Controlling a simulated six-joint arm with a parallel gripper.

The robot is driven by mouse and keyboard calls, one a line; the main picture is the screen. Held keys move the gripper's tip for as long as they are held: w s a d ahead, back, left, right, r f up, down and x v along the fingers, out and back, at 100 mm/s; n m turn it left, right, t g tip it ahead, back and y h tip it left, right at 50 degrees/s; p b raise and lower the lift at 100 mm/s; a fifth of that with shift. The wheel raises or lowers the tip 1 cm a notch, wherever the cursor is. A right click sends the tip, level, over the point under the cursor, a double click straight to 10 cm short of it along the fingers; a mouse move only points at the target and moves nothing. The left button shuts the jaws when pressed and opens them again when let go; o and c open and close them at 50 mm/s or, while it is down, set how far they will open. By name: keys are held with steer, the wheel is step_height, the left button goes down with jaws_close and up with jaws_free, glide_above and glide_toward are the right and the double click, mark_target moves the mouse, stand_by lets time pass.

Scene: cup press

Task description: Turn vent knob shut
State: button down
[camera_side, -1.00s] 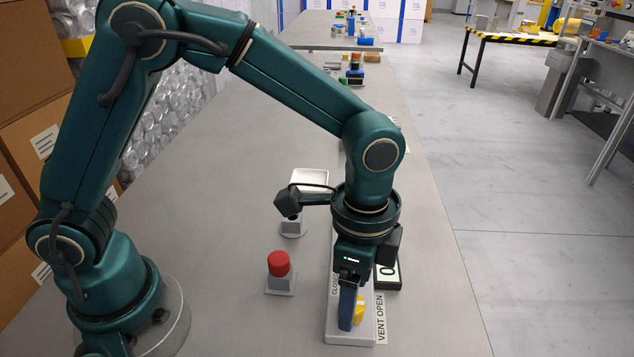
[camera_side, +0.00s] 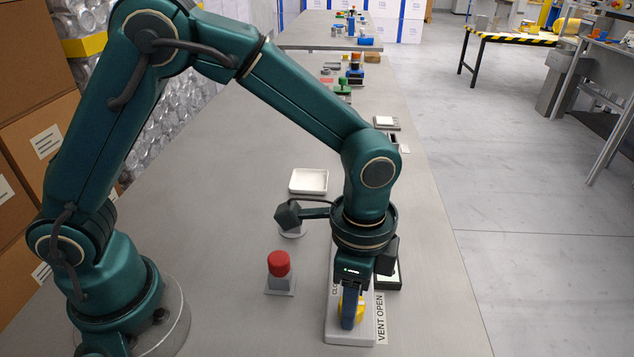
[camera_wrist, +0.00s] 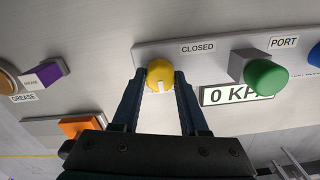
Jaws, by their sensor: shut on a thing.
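The yellow vent knob (camera_wrist: 160,74) sits on a pale base plate (camera_wrist: 215,44), with a white pointer mark on its face. In the wrist view my gripper (camera_wrist: 161,78) points at the knob, one blue finger on each side, shut on it. In the side view my gripper (camera_side: 350,318) reaches straight down over the knob (camera_side: 360,306), hiding much of it. A "CLOSED" label (camera_wrist: 198,48) lies beside the knob in the wrist view. A "VENT OPEN" label (camera_side: 380,318) stands at the plate's right edge in the side view.
A red button (camera_side: 279,263) on a grey block stands left of the plate. A white tray (camera_side: 309,181) lies behind. In the wrist view a green knob (camera_wrist: 265,77), a gauge display (camera_wrist: 228,96) and a purple block (camera_wrist: 42,76) are nearby.

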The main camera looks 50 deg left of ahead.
steer(key=n, duration=1.3)
steer(key=shift+n, duration=2.2)
steer(key=shift+c, duration=2.2)
jaws_free()
